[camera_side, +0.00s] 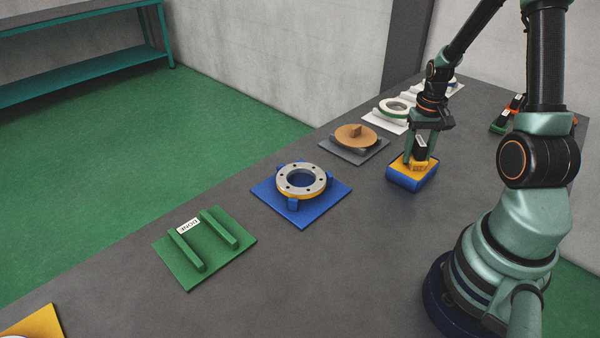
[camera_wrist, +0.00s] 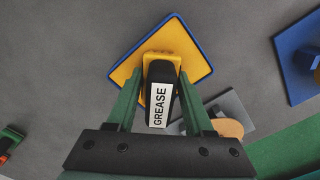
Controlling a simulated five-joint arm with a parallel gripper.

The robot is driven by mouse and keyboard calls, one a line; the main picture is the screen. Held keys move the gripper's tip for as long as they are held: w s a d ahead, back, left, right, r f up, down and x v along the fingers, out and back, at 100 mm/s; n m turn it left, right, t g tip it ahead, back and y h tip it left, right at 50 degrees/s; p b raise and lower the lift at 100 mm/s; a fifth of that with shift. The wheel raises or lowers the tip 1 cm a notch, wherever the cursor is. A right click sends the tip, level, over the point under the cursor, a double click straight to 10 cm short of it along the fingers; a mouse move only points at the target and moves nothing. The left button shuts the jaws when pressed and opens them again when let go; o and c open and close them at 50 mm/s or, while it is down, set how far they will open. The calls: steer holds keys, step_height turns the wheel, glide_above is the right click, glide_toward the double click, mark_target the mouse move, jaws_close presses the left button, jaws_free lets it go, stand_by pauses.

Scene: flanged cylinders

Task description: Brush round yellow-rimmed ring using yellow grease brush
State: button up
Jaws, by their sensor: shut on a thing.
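The yellow-rimmed ring (camera_side: 317,191) is a grey flange with bolt holes and a yellow lower edge. It lies flat between blue blocks on a blue plate (camera_side: 270,195) in the side view. My gripper (camera_side: 427,140) is shut on the yellow grease brush (camera_side: 424,162), to the right of and behind the ring. In the wrist view my gripper (camera_wrist: 160,78) grips the brush's black handle, labelled GREASE (camera_wrist: 159,105). The brush is at a blue tray with a yellow top (camera_side: 405,180); I cannot tell whether they touch. The brush's underside is hidden.
A green plate marked DONE (camera_side: 188,262) with two bars lies left of the ring. A brown disc (camera_side: 352,134) on a grey plate and a white-green ring (camera_side: 392,104) lie behind. A green-and-red tool (camera_side: 502,124) stands far right. Grey table between tray and ring is clear.

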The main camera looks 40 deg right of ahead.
mark_target(421, 141)
steer(key=shift+r, duration=3.5)
steer(key=w+a+r+n, duration=0.2)
steer(key=a+n, duration=0.1)
steer(key=a, duration=0.5)
steer(key=w+a+r+n, duration=0.2)
steer(key=a+n, duration=0.1)
steer(key=a, duration=0.5)
steer(key=w+a+r+n, duration=0.3)
steer(key=a, duration=0.6)
steer(key=shift+w+d, duration=0.1)
